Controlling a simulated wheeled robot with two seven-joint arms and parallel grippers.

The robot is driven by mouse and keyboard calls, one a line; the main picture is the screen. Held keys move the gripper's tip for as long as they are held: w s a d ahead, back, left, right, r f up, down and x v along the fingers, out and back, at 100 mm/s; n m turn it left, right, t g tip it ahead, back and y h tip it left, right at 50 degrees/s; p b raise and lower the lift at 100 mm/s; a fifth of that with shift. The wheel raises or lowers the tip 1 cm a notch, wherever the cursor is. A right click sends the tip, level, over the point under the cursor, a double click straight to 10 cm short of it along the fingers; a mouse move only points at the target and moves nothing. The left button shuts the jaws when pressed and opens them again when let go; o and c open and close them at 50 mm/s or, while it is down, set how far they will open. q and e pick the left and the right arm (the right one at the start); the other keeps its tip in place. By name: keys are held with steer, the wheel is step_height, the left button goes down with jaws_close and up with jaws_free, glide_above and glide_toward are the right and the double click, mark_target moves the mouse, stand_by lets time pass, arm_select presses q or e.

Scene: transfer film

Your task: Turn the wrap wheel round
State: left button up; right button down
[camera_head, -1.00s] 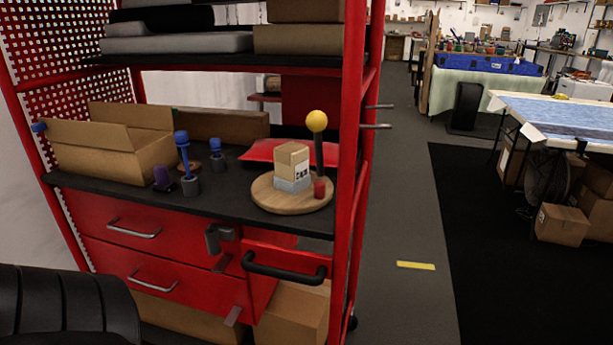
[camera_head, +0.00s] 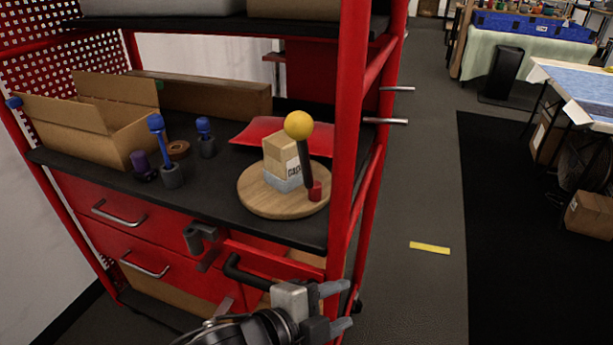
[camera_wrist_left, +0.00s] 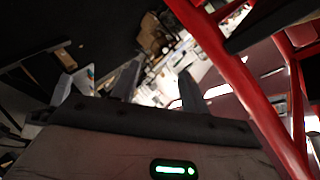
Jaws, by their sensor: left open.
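The wrap wheel (camera_head: 253,201) is a round wooden disc on the black shelf top, near its right end. A small tan box with a grey band (camera_head: 281,163) sits on it. My right gripper is not in view.
A red rack post (camera_head: 347,130) stands just right of the wheel. An open carton (camera_head: 95,125), blue-topped tools (camera_head: 164,150) and a red packet (camera_head: 255,132) share the shelf.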

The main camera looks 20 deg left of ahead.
arm_select(q)
step_height(320, 180, up, 7)
steer(key=w+a+m+p, duration=0.2)
steer(key=m, duration=0.8)
steer(key=m+t+y+b, duration=0.15)
steer(key=m+y, duration=0.25)
steer(key=m, duration=0.7)
glide_toward(314, 189)
steer(key=shift+w+f+t+p, duration=0.25)
steer(key=shift+w+f+p, duration=0.35)
steer(key=shift+w, duration=0.25)
steer(key=x, duration=0.8)
steer(key=shift+w+d+f, duration=0.15)
steer(key=shift+w+f, duration=0.05)
steer(key=shift+w, duration=0.05)
steer(key=shift+w+f, duration=0.15)
steer(key=shift+w, duration=0.2)
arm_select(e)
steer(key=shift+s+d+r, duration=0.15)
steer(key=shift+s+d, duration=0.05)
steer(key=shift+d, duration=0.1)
